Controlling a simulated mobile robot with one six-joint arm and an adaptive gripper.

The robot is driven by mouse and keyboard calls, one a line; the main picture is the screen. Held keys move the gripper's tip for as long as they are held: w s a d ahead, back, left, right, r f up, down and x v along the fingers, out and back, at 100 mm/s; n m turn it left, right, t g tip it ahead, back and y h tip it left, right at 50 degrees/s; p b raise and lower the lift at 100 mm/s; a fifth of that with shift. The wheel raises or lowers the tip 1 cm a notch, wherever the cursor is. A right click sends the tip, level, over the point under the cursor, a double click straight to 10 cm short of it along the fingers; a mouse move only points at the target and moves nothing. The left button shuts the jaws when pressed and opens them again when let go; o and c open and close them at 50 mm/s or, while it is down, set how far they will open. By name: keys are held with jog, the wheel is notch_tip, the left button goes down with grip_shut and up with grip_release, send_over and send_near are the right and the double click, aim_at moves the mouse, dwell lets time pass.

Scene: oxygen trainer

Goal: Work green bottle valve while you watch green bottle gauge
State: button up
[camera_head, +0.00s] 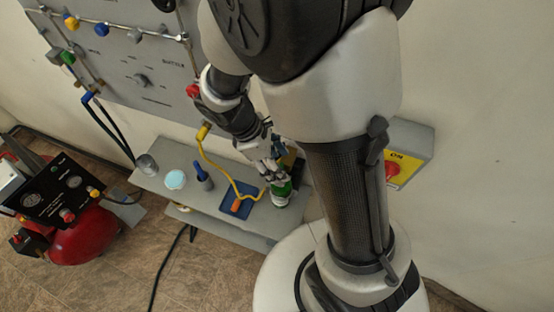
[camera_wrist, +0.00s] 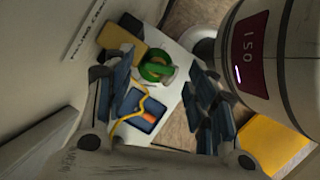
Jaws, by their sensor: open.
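The green bottle (camera_head: 281,191) stands on the grey shelf below the wall panel, at the right end. In the wrist view its round green top (camera_wrist: 156,68) shows between my fingers, a little beyond them. My gripper (camera_head: 270,160) is above the bottle in the head view; its fingers hide part of the bottle's top. In the wrist view my gripper (camera_wrist: 165,98) is open, with blue-grey finger pads on both sides and nothing between them. I cannot make out the bottle's gauge or read it in either view.
A blue tray (camera_head: 229,213) with an orange item and a yellow hose (camera_head: 213,165) lies left of the bottle. A dark blue bottle (camera_head: 203,178) and a cyan-topped jar (camera_head: 175,180) stand farther left. A yellow switch box (camera_head: 408,160) is right. A red compressor (camera_head: 78,235) sits on the floor.

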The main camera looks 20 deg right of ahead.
jog(key=shift+d+f, duration=0.25)
jog(key=shift+f, duration=0.3)
jog(key=shift+c, duration=0.6)
